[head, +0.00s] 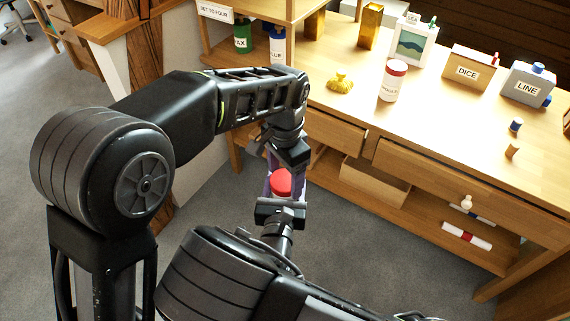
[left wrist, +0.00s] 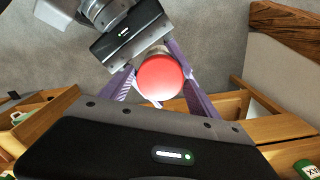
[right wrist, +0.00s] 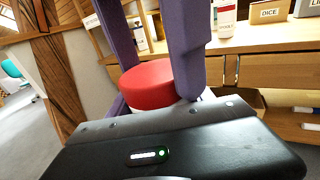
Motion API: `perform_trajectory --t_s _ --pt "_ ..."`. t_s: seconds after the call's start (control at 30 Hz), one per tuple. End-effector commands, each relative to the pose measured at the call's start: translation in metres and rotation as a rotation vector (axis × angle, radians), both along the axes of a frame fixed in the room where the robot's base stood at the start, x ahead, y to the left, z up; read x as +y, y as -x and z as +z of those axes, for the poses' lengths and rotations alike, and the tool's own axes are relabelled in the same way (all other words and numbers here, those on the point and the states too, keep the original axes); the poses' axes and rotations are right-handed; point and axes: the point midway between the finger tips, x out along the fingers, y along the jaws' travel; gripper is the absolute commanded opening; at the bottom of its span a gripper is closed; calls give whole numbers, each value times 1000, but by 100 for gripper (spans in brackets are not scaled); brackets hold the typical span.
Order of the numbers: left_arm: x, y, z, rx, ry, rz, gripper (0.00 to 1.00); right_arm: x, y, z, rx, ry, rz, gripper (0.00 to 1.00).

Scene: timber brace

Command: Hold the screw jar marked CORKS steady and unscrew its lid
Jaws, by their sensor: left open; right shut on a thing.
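A jar with a round red lid (head: 281,184) is held between my two grippers in the air in front of the workbench. The lid also shows in the left wrist view (left wrist: 160,78) and in the right wrist view (right wrist: 160,84). My right gripper (head: 283,201) is shut on the jar from below; the jar's body and any label on it are mostly hidden. My left gripper (head: 282,168) comes from above, open, with its purple fingers on either side of the lid. I cannot tell whether they touch it. The lid sits on the jar.
A white labelled jar with a red lid (head: 392,80) stands on the workbench (head: 432,118), beside a yellow lump (head: 340,81). A DICE box (head: 469,68) and a LINE box (head: 528,84) stand further right. Open drawers and a lower shelf lie close behind my grippers.

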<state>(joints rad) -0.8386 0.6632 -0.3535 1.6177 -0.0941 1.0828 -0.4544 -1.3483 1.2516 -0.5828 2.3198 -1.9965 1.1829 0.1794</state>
Motion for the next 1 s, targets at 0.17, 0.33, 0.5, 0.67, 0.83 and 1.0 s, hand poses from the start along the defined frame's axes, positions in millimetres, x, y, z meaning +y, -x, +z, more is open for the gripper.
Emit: perform_trajectory --t_s 0.17,0.33,0.5,0.67,0.83,1.0 --pt "0 0 -4 -1 1 0 71 0 0 0 -1 0 0 0" --pt "0 0 -3 -1 1 0 69 0 0 0 -1 0 0 0" --pt "0 0 -3 -1 1 0 55 0 0 0 -1 0 0 0" --pt "0 0 -3 -1 1 0 42 0 0 0 -1 0 0 0" --pt "0 0 -3 -1 1 0 28 0 0 0 -1 0 0 0" --pt "0 0 -3 -1 0 0 14 0 0 0 -1 0 0 0"
